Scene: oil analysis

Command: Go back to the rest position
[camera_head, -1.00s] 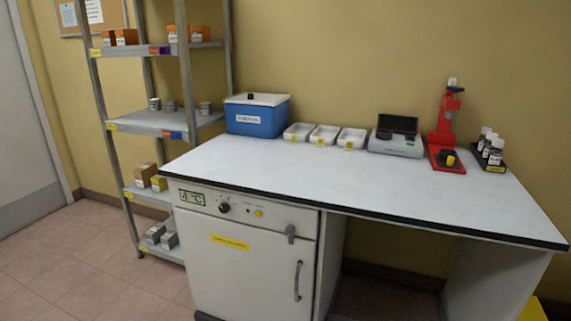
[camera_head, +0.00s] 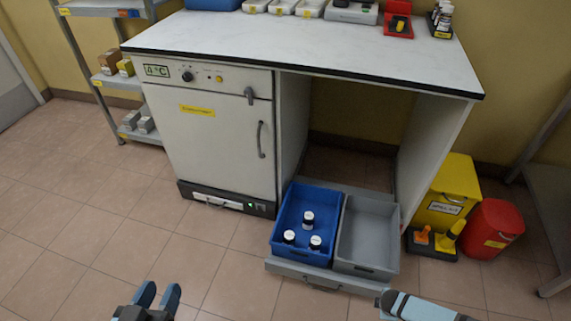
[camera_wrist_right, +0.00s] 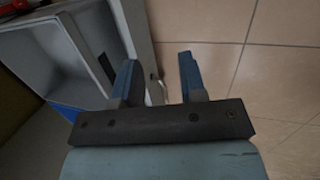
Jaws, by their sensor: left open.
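My left gripper (camera_head: 158,295) is at the bottom edge of the head view, left of centre. Its two blue fingers are apart with nothing between them, above the tiled floor. My right arm comes in at the bottom right of the head view, and its fingers do not show clearly there. In the right wrist view my right gripper (camera_wrist_right: 158,80) has its two blue fingers spread apart and empty. Behind them are floor tiles and the edge of the grey tray.
A pulled-out drawer holds a blue bin (camera_head: 277,235) with 3 white-capped bottles and an empty grey tray (camera_head: 345,262). A white fridge cabinet (camera_head: 215,140) stands under the bench (camera_head: 310,45). A yellow bin (camera_head: 455,185) and a red bin (camera_head: 492,228) stand at right.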

